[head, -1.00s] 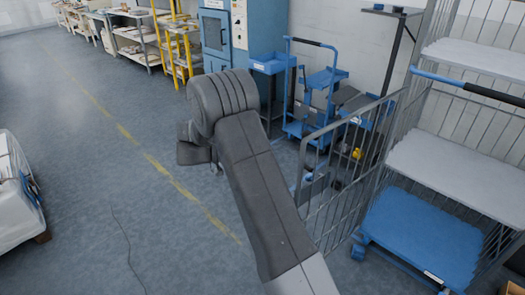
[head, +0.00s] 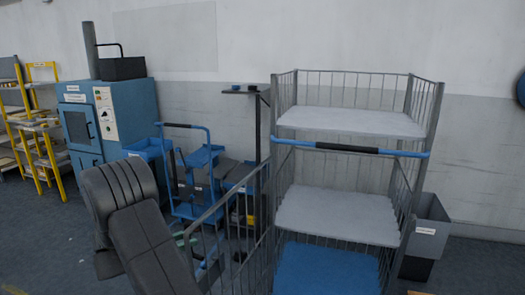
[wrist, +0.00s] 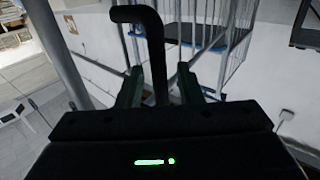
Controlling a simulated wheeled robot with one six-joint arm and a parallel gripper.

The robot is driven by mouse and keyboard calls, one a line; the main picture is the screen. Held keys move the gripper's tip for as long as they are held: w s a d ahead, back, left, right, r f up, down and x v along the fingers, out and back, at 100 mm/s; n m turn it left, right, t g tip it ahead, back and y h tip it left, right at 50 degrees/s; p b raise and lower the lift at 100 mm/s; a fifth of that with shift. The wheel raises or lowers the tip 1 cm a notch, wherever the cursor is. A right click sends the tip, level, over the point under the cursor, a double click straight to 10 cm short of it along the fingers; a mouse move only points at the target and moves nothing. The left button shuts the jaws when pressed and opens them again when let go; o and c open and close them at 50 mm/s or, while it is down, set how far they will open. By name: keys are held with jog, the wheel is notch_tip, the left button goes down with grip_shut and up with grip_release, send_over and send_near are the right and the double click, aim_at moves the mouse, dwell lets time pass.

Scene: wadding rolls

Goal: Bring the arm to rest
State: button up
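My arm, dark grey and jointed, rises at the lower left of the head view and hides most of the space behind it. My gripper (wrist: 160,82) shows in the wrist view as a dark body with two greenish-grey fingers. The fingers stand apart, with clear gaps beside a bent black bar (wrist: 153,40) that shows between them. I cannot tell how far that bar is from the fingers or what it belongs to. I see nothing pinched by the gripper.
A wire roll cage (head: 440,110) with grey shelves (head: 340,215) and a blue base (head: 325,270) stands right of my arm. Blue trolleys (head: 190,170) and a blue cabinet (head: 85,115) stand behind. A grey bin (head: 430,225) stands at right. Floor (head: 475,268) is clear at lower right.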

jog(key=shift+w+d, duration=0.25)
jog(key=shift+d, duration=0.2)
jog(key=shift+s+d, duration=0.1)
jog(key=shift+d, duration=0.05)
